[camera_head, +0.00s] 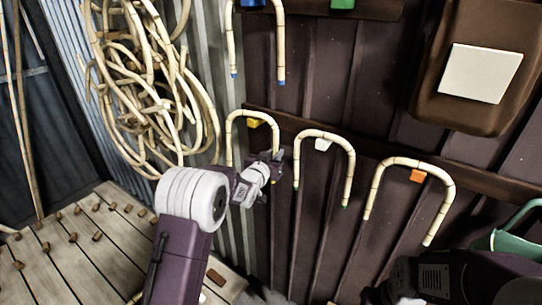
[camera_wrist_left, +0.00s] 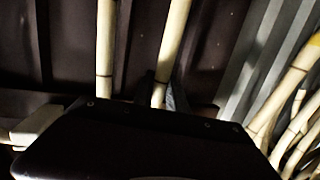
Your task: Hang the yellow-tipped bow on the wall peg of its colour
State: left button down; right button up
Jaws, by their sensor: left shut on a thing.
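The yellow-tipped bow (camera_head: 233,122) is an upside-down U of pale rattan at the wall. Its arch passes just above the yellow peg (camera_head: 254,123); I cannot tell whether it rests on it. My left gripper (camera_head: 277,165) is shut on the bow's right leg, below the peg. A small yellow spot shows just under the gripper. The bow's left leg end is hidden behind my arm. In the left wrist view the held leg (camera_wrist_left: 173,45) runs up from between the fingers (camera_wrist_left: 160,92). My right gripper is out of view.
A bow with green tips (camera_head: 348,165) hangs at the white peg (camera_head: 322,144), close right of my gripper. Another bow (camera_head: 445,205) hangs at the orange peg (camera_head: 417,176). A blue-tipped bow (camera_head: 232,45) hangs above. Rattan coils (camera_head: 140,80) hang left, above a pegged bench (camera_head: 60,265).

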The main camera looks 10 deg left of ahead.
pick_arm(q)
jog(key=shift+w+d, duration=0.2)
jog(key=shift+w, duration=0.2)
jog(key=shift+w+d+f+b, duration=0.15)
jog(key=shift+w+f+b, duration=0.4)
jog(key=shift+b, duration=0.15)
jog(key=c, duration=1.3)
grip_release()
jog(key=shift+o, duration=0.2)
jog(key=shift+s, duration=0.15)
